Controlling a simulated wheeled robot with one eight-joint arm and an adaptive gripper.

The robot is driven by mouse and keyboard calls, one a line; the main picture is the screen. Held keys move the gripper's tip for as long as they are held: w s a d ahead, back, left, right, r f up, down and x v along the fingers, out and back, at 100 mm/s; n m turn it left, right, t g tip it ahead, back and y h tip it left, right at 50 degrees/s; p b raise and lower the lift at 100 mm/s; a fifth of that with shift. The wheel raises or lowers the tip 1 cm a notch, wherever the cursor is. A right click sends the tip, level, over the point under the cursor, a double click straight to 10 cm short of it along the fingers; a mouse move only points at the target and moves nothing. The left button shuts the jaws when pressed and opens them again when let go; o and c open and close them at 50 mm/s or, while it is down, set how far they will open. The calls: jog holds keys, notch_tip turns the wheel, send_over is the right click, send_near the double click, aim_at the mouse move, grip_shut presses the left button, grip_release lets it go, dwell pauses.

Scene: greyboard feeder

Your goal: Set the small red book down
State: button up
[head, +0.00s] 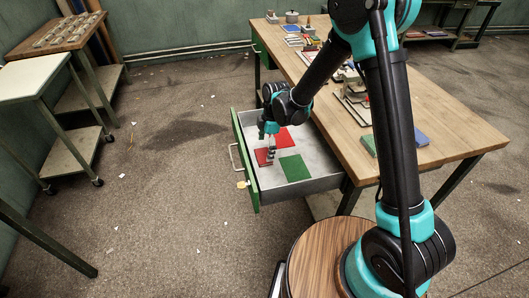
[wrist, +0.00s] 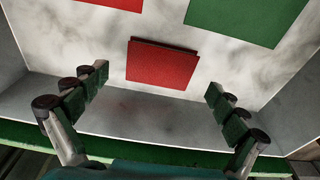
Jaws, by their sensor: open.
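The small red book (head: 262,157) lies flat on the pale floor of the open drawer (head: 318,187), near its front wall. In the wrist view the small red book (wrist: 162,65) shows whole, between and just beyond my fingertips, with clear gaps on both sides. My gripper (head: 269,150) points down into the drawer, at the book. In the wrist view my gripper (wrist: 157,85) is open with nothing between its fingers. In the head view the fingers partly cover the book, and I cannot tell their exact height above it.
A larger red flat piece (head: 288,136) and a green flat piece (head: 295,168) also lie in the drawer. The green drawer front (head: 245,165) is close to my gripper. The wooden table (head: 440,115) above carries books and other items. The floor left of the drawer is mostly free.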

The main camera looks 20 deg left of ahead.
notch_tip(320, 180, up, 10)
jog(key=d, duration=0.1)
jog(key=shift+w+d+f, duration=0.15)
jog(key=shift+w+f, duration=0.05)
jog(key=shift+w, duration=0.2)
